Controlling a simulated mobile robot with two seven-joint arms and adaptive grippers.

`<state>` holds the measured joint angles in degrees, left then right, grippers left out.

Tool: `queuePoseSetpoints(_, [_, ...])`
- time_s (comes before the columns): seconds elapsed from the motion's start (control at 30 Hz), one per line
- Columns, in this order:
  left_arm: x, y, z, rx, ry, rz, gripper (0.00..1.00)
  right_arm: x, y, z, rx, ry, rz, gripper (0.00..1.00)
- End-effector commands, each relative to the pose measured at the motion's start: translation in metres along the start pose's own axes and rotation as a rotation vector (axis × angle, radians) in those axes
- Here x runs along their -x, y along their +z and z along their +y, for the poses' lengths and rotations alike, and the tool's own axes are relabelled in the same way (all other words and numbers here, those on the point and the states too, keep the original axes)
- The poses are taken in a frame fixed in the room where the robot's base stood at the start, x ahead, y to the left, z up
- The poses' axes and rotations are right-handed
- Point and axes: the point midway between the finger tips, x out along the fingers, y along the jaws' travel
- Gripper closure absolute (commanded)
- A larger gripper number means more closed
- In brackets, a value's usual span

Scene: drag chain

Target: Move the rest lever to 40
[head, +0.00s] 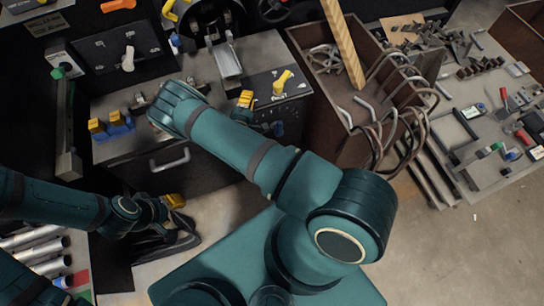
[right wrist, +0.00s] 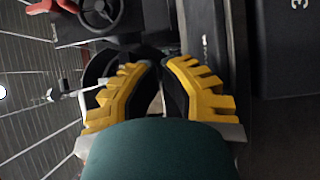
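Two levers could be the rest lever, and I cannot tell which: a white lever (head: 128,60) on a black panel at upper left, and a yellow lever (head: 282,82) on a dark plate at the upper middle. No readable 40 shows. My right gripper (head: 245,98) is left of the yellow lever and apart from it, partly hidden by my arm. In the right wrist view its yellow fingers (right wrist: 158,68) are a little apart, with nothing clearly held. My left gripper (head: 172,203) is low at left, away from both levers; its opening cannot be made out.
Blue-and-yellow parts (head: 112,127) sit on the machine's front ledge. A brown bin (head: 305,38) with bent rods and a wooden bar stands right of the machine. A workbench (head: 480,125) with tools is further right. A black handwheel (right wrist: 103,12) shows ahead of the right wrist.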

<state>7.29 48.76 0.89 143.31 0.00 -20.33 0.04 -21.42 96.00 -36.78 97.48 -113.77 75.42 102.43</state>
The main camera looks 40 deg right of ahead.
Motion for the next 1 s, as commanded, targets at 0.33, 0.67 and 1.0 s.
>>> queuePoseSetpoints(0.33, [0.001, 0.000, 0.000, 0.000, 0.000, 0.000, 0.53, 0.042, 0.018, -0.015, 0.002, -0.068, -0.086, 1.00])
queuePoseSetpoints(0.67, [-0.004, 0.000, -0.002, 0.000, 0.000, 0.000, 0.53, 0.059, 0.059, -0.052, -0.007, -0.257, -0.298, 1.00])
queuePoseSetpoints(1.0, [-0.009, 0.001, -0.003, 0.000, 0.000, 0.000, 0.53, 0.092, 0.091, -0.090, -0.042, -0.468, -0.500, 1.00])
